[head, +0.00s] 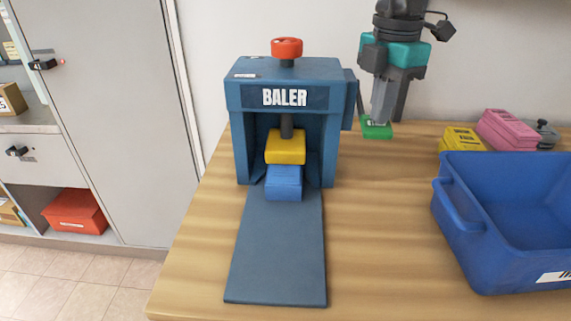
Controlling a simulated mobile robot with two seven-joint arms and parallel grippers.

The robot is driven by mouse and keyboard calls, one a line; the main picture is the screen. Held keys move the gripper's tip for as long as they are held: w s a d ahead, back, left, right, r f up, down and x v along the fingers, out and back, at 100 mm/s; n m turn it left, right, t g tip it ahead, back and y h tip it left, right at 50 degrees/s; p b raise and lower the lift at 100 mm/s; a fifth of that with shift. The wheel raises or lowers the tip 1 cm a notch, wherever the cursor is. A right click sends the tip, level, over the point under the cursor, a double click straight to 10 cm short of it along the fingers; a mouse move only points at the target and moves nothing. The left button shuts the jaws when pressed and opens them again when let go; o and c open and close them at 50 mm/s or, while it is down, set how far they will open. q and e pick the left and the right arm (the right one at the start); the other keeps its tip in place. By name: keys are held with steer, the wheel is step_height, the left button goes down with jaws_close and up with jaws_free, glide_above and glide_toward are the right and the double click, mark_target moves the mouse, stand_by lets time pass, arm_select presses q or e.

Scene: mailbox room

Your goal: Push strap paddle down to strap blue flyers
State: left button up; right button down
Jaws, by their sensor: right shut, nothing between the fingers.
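The blue baler (285,97) stands on the wooden table with a red knob (287,47) on top. The blue flyers (283,184) sit in its mouth under a yellow press block (285,147). The green strap paddle (376,130) sits at the end of a lever on the baler's right side, low near the table. My right gripper (382,119) is shut, fingers pointing down, right at the paddle. It looks to touch the paddle from above, though the exact contact is hard to tell. My left gripper is not in view.
A blue bin (510,220) stands at the right of the table (380,260). Yellow (460,142) and pink (508,128) stacks lie behind it. A dark ramp (277,255) runs forward from the baler. Grey cabinets (115,100) stand at the left.

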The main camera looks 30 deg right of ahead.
step_height(320, 180, up, 4)
steer(key=shift+w+f+p, duration=0.1)
steer(key=shift+p, duration=1)
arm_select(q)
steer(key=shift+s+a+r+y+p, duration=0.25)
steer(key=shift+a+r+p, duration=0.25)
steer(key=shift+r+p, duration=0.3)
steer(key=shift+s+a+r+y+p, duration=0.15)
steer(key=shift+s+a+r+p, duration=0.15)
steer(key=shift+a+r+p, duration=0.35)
arm_select(e)
steer(key=shift+r, duration=2.75)
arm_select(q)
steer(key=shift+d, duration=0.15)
